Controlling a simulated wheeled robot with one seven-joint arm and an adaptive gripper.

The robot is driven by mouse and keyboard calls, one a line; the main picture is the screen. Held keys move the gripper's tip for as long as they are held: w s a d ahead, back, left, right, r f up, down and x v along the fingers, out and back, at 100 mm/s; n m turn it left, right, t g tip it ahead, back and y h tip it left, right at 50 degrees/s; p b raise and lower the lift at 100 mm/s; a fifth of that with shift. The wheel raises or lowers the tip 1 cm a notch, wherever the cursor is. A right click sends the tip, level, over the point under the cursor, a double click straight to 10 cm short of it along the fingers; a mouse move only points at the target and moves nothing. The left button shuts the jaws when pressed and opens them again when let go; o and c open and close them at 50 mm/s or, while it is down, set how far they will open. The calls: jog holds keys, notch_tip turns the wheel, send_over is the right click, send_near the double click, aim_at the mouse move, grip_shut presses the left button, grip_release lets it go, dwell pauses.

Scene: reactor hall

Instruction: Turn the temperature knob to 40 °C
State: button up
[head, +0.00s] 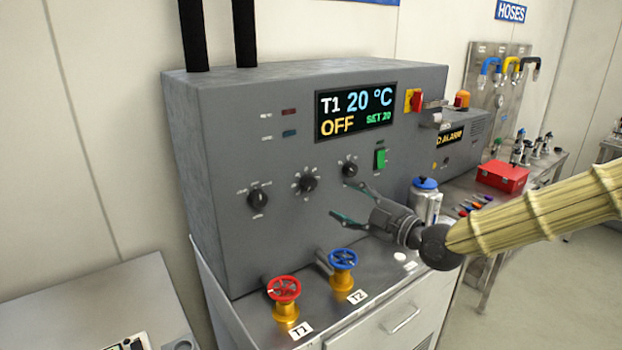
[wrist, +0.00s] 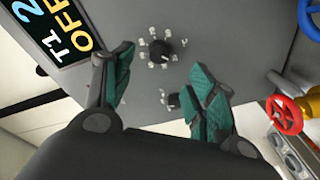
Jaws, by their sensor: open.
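Three black knobs sit on the grey control unit's front: a left knob (head: 258,198), a middle knob (head: 306,182) with a ring of marks, and a smaller right knob (head: 350,169). Their labels are too small to read. The display (head: 356,110) reads T1 20 °C, OFF, SET 20. My gripper (head: 343,199) is open and empty in front of the panel, below and right of the middle knob. In the wrist view a knob with a ring of marks (wrist: 160,50) shows between my gripper's fingertips (wrist: 163,62), apart from them. Another knob (wrist: 173,100) is partly hidden below it.
A red valve wheel (head: 284,289) and a blue valve wheel (head: 343,259) stand on the ledge below the panel. A green switch (head: 381,158) sits right of the knobs. A blue-capped metal vessel (head: 426,203) stands beyond my gripper, and a red box (head: 502,177) on the bench.

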aim_at(312, 184)
jog(key=x, duration=0.2)
jog(key=p+x, duration=0.1)
jog(key=x, duration=0.1)
jog(key=p+x, duration=0.1)
jog(key=x, duration=0.1)
jog(key=shift+s+a, duration=0.25)
jog(key=shift+s, duration=0.05)
jog(key=shift+w+a+r+p, duration=0.35)
jog(key=shift+w+a+p, duration=0.05)
jog(key=shift+w+a, duration=0.1)
jog(key=shift+p+x, duration=0.45)
jog(key=shift+x, duration=1.1)
jog(key=shift+a+f, duration=0.15)
jog(key=c, duration=1)
